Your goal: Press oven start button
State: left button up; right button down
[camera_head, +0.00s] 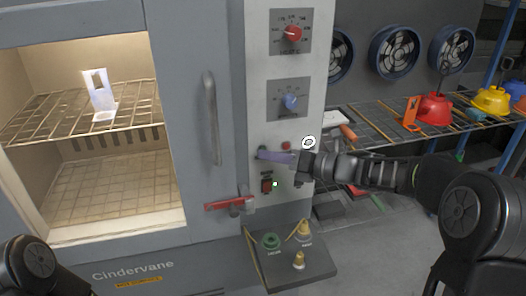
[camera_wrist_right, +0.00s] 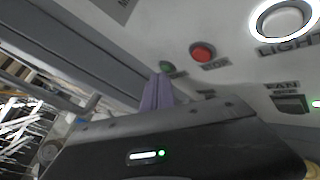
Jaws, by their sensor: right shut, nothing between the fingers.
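The oven (camera_head: 185,215), a grey cabinet with a lit window, fills the left and middle of the head view. On its control panel (camera_head: 255,95) are a red stop button (camera_head: 286,146) and a lit white light button (camera_head: 309,142). The green start button (camera_wrist_right: 167,67) shows in the right wrist view, left of the red button (camera_wrist_right: 202,52). My right gripper (camera_head: 262,154) is shut and empty; its purple fingers (camera_wrist_right: 158,88) point at the green button. The fingertips look very close to it; I cannot tell whether they touch. My left gripper is out of view.
A vertical door handle (camera_head: 212,118) and red latch (camera_head: 228,204) stick out left of the panel. Red (camera_head: 292,34) and blue (camera_head: 290,102) dials sit above the buttons. A small shelf with knobs (camera_head: 290,270) juts out below. A rack with hard hats (camera_head: 434,108) stands right.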

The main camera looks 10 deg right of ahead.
jog(key=shift+w, duration=0.15)
dwell(0.4)
jog(key=shift+s+b, duration=0.5)
jog(key=shift+s, duration=0.3)
jog(key=shift+s, duration=0.15)
jog(key=s, duration=0.2)
jog(key=s+b, duration=0.1)
jog(key=s, duration=0.1)
jog(key=shift+s+d, duration=0.2)
jog(key=shift+s, duration=0.15)
dwell(0.3)
